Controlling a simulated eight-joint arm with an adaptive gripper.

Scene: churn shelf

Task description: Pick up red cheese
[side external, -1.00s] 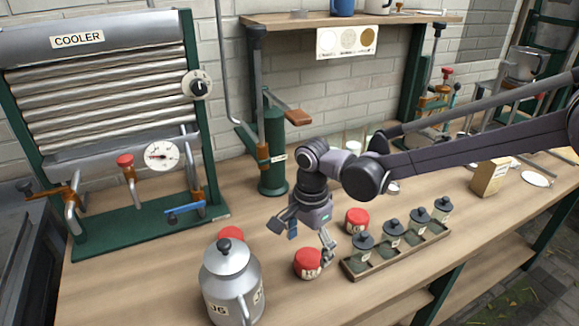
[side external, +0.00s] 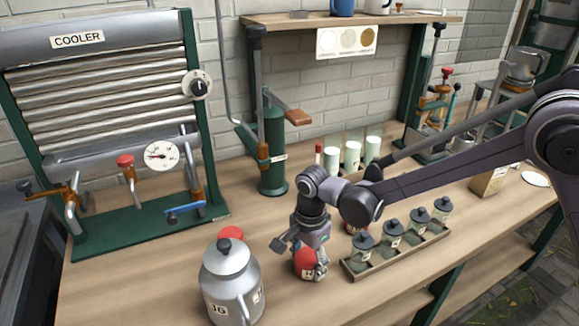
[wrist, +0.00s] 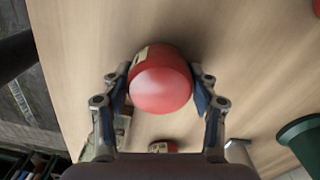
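A red cheese (side external: 306,262), round with a pale label on its side, stands on the wooden bench in the side view. My gripper (side external: 301,256) is low over it and points down. In the wrist view the same red cheese (wrist: 160,80) sits between the two fingers of my gripper (wrist: 163,88), which are open around it. The pads are close to its sides; I cannot tell whether they touch. Another red top (side external: 231,233) shows behind a milk can.
The metal milk can (side external: 231,280) stands left of the cheese. A wooden tray (side external: 352,273) of lidded jars is close on the right. A green pump (side external: 272,155) and several glasses of milk (side external: 352,157) stand behind. The bench front is clear.

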